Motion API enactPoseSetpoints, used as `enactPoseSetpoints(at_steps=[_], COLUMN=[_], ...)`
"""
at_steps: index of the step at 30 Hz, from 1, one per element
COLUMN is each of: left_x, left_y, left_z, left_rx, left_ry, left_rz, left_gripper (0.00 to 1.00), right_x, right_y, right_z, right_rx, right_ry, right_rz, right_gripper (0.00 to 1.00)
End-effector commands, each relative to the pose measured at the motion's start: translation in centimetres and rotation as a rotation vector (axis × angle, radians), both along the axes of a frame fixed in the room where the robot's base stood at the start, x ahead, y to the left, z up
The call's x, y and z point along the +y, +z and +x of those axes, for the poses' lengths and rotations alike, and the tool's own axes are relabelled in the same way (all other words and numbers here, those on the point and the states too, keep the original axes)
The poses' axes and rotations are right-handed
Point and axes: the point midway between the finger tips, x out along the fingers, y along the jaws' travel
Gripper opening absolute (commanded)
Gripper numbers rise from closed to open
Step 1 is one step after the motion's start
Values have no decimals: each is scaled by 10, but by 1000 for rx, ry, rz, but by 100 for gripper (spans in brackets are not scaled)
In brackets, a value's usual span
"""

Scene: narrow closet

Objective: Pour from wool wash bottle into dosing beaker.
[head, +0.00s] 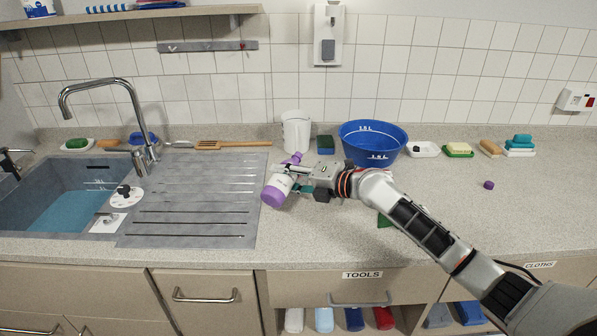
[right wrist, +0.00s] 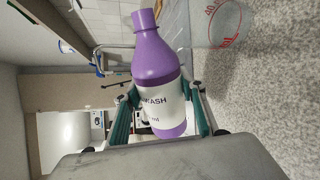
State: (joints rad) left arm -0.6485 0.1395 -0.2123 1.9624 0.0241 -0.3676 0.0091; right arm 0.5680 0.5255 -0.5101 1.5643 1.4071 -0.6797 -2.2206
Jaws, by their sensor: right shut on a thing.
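The wool wash bottle (head: 273,195) is purple with a white label. My right gripper (head: 290,178) is shut around its labelled body, which also shows between the fingers in the right wrist view (right wrist: 155,62). In the head view the bottle leans, its neck pointing up and back to the right, towards the beaker. The dosing beaker (head: 296,131) is pale and stands upright on the counter behind the bottle. In the right wrist view part of the clear beaker (right wrist: 215,25) with red markings shows past the bottle. My left gripper is not in view.
A small purple cap (head: 488,185) lies on the counter at right. A blue basin (head: 373,143) stands right of the beaker, with a dark green sponge (head: 325,144) between. The sink (head: 55,195) and drainer (head: 195,205) are left.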

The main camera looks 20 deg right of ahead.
Motion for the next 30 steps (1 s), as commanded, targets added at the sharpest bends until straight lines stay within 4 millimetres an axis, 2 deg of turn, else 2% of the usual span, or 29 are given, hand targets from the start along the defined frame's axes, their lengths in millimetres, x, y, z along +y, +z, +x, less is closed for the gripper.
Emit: enactPoseSetpoints(at_steps=[30], left_x=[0], left_y=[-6], left_z=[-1], left_rx=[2], left_ry=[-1], left_rz=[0], left_gripper=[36], right_x=[2], right_y=[1], right_z=[-1], right_rx=[43], right_ry=[1], right_rz=[43], right_gripper=[12])
